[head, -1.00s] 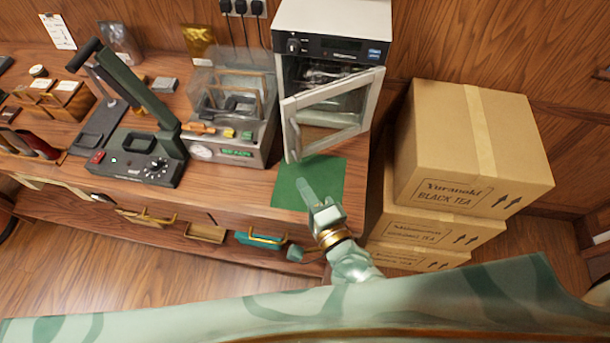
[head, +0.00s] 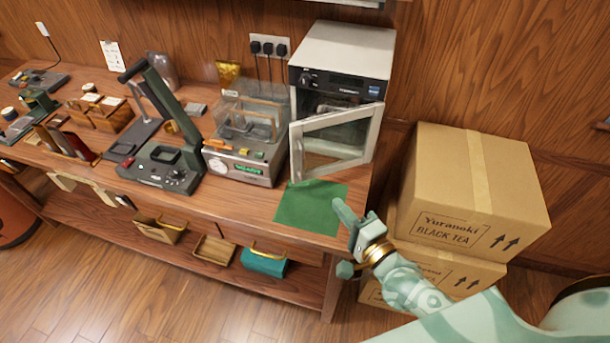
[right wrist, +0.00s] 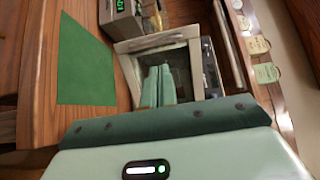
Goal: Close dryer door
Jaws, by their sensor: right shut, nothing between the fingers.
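The dryer (head: 342,52) is a white box with a black control panel at the back right of the bench. Its door (head: 297,150), a pale frame around a glass window, stands partly open, its free edge out to the left. My right gripper (head: 340,206) is shut and empty, by the right edge of the green mat, in front of and apart from the door. In the right wrist view, the shut fingers (right wrist: 158,86) overlap the door's window, with the door frame (right wrist: 128,72) around them. My left gripper is not in view.
The green mat (head: 305,208) lies bare on the bench before the dryer. A sealing machine (head: 240,165) stands close to the door's left, with a dark green press (head: 165,165) beyond. Stacked cartons (head: 475,190) stand right of the bench.

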